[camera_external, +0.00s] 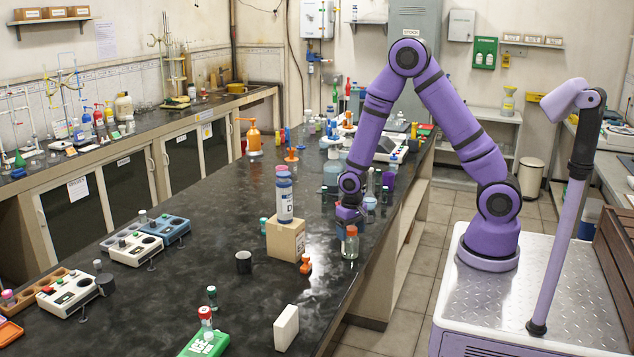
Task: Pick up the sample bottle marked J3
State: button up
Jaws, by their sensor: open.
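No label reading J3 is legible, so I cannot tell which bottle is the J3 sample bottle. My gripper (349,218) points down over the right edge of the dark bench, open. A clear jar with an orange-red cap (350,247) stands upright directly below it in the picture; whether the fingers are around the cap or above it is hard to tell. Small dark and purple-capped bottles (387,188) stand behind and to the right of the gripper, partly hidden by the arm.
A cardboard box (286,240) with a blue-capped bottle (284,203) on it stands left of the gripper. An orange stopper-like piece (306,265) lies in front. A white block (286,328) and a green pad (205,344) are nearer.

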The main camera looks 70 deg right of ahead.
jog(key=c, duration=1.1)
